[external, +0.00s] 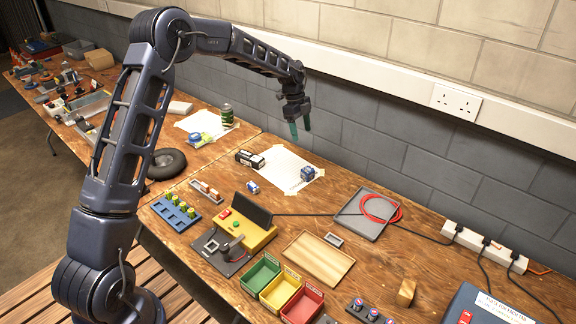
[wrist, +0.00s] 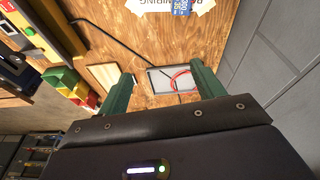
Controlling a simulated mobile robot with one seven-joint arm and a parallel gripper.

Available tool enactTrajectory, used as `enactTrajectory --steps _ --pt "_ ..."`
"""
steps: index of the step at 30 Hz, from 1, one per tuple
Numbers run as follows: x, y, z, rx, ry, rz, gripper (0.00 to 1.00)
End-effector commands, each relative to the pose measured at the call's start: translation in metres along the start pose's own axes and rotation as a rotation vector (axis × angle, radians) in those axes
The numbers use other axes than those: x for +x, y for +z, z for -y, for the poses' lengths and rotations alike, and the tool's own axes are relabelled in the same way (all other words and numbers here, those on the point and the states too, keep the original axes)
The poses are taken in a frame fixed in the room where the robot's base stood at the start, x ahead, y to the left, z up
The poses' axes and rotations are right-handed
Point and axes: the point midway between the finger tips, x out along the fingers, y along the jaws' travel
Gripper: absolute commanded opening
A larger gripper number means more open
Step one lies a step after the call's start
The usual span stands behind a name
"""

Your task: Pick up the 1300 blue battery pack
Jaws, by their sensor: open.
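A small blue pack (external: 308,173) sits on a white paper sheet (external: 284,158) on the wooden bench. A blue pack with white markings (wrist: 181,6) shows at the top edge of the wrist view, partly cut off, on paper; I cannot read its number surely. A smaller blue and white item (external: 253,187) lies left of the sheet. My gripper (external: 300,127) hangs above the bench behind the sheet, fingers pointing down. Its green fingers are apart and empty, also in the wrist view (wrist: 161,75). It is clear of the blue pack.
A black box (external: 250,159) lies at the sheet's left edge. A yellow unit (external: 243,235) with a dark upright panel stands in front. A grey tray (external: 352,224) with a red cable is to the right. The block wall (external: 400,130) runs close behind the bench.

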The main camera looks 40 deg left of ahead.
Motion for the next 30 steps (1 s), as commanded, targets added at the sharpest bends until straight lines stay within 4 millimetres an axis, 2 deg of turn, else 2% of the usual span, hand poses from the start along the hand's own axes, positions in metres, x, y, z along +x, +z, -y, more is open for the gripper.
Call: enactTrajectory --steps 1,6,12,19,23,30 --pt "0.015 0.01 0.01 0.02 0.009 -0.015 0.67" --pt "0.059 0.034 0.038 0.111 0.027 -0.064 0.67" --pt "0.102 0.058 0.061 0.195 0.034 -0.113 0.67" --pt "0.123 0.07 0.07 0.234 0.035 -0.136 0.67" --pt "0.132 0.069 0.069 0.236 0.036 -0.137 0.67" --pt "0.164 0.064 0.068 0.235 0.036 -0.136 0.67"
